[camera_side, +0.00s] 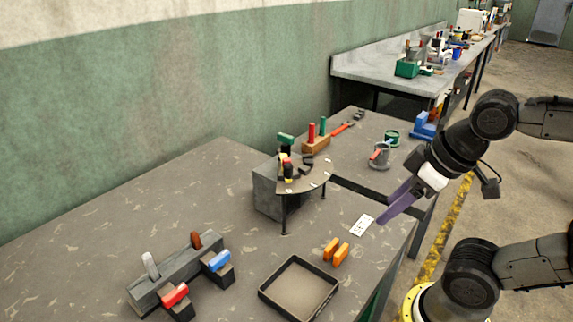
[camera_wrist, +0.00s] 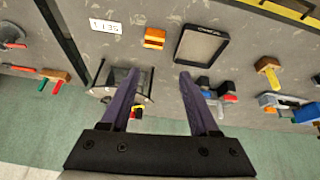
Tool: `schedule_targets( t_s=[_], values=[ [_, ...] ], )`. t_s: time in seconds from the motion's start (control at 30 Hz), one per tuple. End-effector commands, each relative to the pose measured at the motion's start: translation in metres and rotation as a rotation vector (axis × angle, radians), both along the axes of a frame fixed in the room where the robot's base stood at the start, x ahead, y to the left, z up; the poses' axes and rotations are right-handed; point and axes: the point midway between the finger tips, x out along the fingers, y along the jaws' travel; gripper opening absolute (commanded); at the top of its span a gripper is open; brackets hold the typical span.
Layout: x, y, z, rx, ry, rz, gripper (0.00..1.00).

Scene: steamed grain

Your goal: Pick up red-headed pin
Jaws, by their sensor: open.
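Several red-topped pieces are in view, and I cannot tell for sure which is the red-headed pin. A red head (camera_side: 175,295) sits on a dark block at the front left in the side view. An upright red peg (camera_side: 311,132) stands beside a green one in a wooden block at the back; this red peg also shows at the left of the wrist view (camera_wrist: 57,88). A small red-and-yellow piece (camera_side: 287,165) stands on the curved stand. My gripper (camera_side: 383,221) is open and empty above the table's right side; its two purple fingers show spread in the wrist view (camera_wrist: 158,73).
A grey rack (camera_side: 165,283) with pegs and a blue-topped block (camera_side: 219,261) stands front left. A shallow dark tray (camera_side: 264,292), orange blocks (camera_side: 336,251) and a white card (camera_side: 362,225) lie near the right. The curved stand (camera_side: 315,178) rises mid-table.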

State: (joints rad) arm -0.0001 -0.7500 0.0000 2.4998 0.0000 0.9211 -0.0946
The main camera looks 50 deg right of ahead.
Motion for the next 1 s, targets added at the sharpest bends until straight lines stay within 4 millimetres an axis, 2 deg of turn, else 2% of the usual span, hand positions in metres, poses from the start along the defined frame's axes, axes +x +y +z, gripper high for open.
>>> schedule_targets(
  t_s=[0.07,0.17,0.27,0.47,0.6,0.8,1.0],
  values=[
    [-0.003,0.000,0.004,-0.046,0.019,0.092,0.62],
    [0.001,0.000,0.029,-0.126,0.023,0.253,0.62],
    [0.014,-0.001,0.060,-0.209,0.051,0.432,0.62],
    [0.057,-0.005,0.119,-0.339,0.130,0.779,0.62],
    [0.097,-0.010,0.150,-0.398,0.187,0.999,0.62],
    [0.164,-0.021,0.171,-0.429,0.261,1.258,0.62],
    [0.230,-0.035,0.160,-0.404,0.319,1.381,0.62]
  ],
)
